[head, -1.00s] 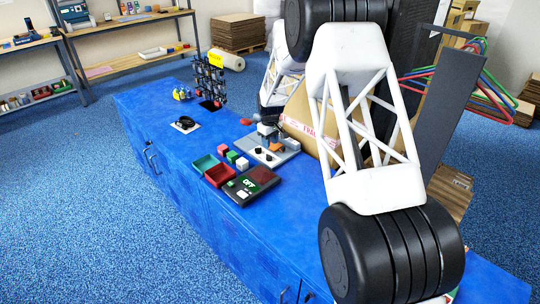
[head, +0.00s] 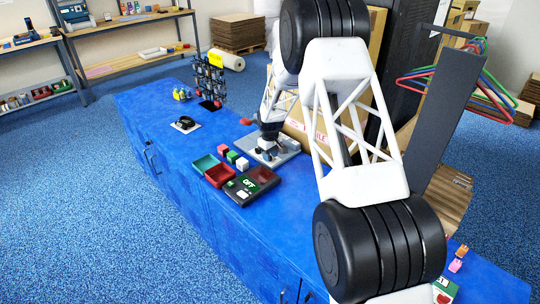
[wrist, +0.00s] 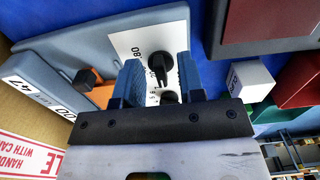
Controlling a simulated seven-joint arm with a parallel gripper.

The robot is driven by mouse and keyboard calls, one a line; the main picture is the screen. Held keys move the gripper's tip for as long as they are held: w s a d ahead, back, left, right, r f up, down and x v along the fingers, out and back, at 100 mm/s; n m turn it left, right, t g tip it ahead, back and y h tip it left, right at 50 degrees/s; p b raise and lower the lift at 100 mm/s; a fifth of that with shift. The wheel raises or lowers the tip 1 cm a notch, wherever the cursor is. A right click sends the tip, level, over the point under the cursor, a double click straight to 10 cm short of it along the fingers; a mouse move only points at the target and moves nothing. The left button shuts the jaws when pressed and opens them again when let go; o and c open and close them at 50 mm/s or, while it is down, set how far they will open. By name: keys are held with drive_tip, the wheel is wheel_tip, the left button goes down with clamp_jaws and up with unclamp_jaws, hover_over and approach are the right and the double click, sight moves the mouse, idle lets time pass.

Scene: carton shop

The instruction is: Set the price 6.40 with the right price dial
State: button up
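The grey pricing device (head: 287,151) stands on the blue counter, with my gripper (head: 268,142) over it. In the wrist view its white dial plate (wrist: 128,42) shows the number 80. One black price dial (wrist: 159,66) lies between the two blue fingers of my gripper (wrist: 157,64), which are apart with gaps on both sides. This dial is the one nearer the OFF board, which fits the right dial. The second dial (wrist: 169,97) is partly hidden by the gripper. The dial's set value cannot be read. An orange and black part (wrist: 98,92) sits beside the left finger.
A white cube (head: 242,163), a green tray (head: 204,164), a red tray (head: 219,175) and the black OFF board (head: 250,186) are close by. A large carton (head: 304,122) stands behind the device. A rack of hanging items (head: 209,82) is farther back.

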clamp_jaws()
drive_tip(key=shift+m, duration=0.3)
drive_tip(key=m, duration=0.5)
drive_tip(key=shift+s+a, duration=0.1)
drive_tip(key=shift+a, duration=0.05)
drive_tip(key=m, duration=0.6)
drive_tip(key=shift+a, duration=0.15)
idle(0.3)
unclamp_jaws()
